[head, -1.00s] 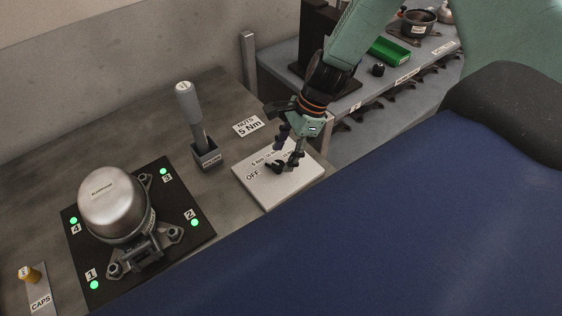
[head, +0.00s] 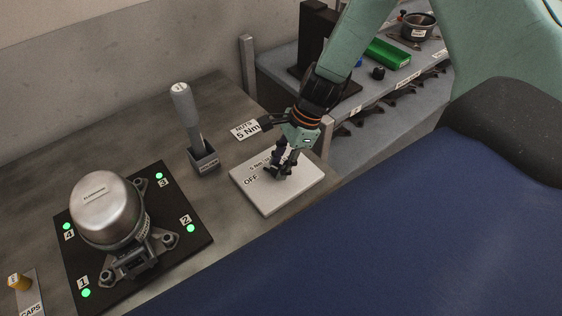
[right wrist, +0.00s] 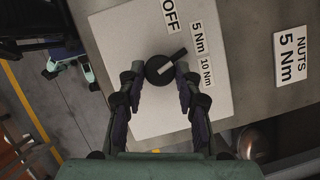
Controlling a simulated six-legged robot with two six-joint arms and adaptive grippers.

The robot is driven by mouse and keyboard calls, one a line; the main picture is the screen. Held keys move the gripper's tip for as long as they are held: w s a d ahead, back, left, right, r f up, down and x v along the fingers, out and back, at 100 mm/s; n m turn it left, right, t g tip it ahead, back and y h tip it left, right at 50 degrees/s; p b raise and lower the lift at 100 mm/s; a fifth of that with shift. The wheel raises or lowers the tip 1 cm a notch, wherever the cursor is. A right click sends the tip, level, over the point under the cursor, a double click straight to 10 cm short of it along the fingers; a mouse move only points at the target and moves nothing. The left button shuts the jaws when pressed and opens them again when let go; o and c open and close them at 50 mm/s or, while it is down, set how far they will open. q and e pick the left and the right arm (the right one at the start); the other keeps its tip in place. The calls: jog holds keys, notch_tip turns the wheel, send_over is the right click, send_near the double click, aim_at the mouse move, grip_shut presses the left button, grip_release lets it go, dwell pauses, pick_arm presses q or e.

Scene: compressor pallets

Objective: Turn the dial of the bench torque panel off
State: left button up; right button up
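The bench torque panel (head: 300,187) is a pale plate on the bench, marked OFF, 5 Nm and 10 Nm; it fills the middle of the right wrist view (right wrist: 115,45). My right gripper (head: 279,172) is down at the dial. In the right wrist view its two fingertips (right wrist: 160,78) flank the dial, very close to its sides; I cannot tell whether they press on it. My left gripper is not in view.
A grey-handled tool (head: 187,105) stands in a holder (head: 204,162) left of the panel. A NUTS 5 Nm label (head: 245,130) lies behind it. A silver compressor (head: 105,210) sits on a black pallet (head: 185,255) with lit green lights. A shelf (head: 385,100) with a green bin (head: 388,53) stands behind.

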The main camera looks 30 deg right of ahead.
jog(key=shift+r, duration=0.1)
jog(key=c, duration=0.5)
jog(key=shift+c, duration=0.2)
jog(key=shift+w+n+g+p, duration=0.1)
jog(key=shift+n+g+p, duration=0.25)
jog(key=shift+n, duration=0.45)
jog(key=shift+w+n+g+p, duration=0.1)
jog(key=shift+n+g+p, duration=0.25)
jog(key=shift+n, duration=0.75)
jog(key=shift+w+a+n+g, duration=0.1)
jog(key=shift+n+g, duration=0.7)
jog(key=shift+n, duration=1.3)
jog(key=o, duration=1.1)
jog(key=shift+h, duration=0.3)
jog(key=shift+o, duration=0.2)
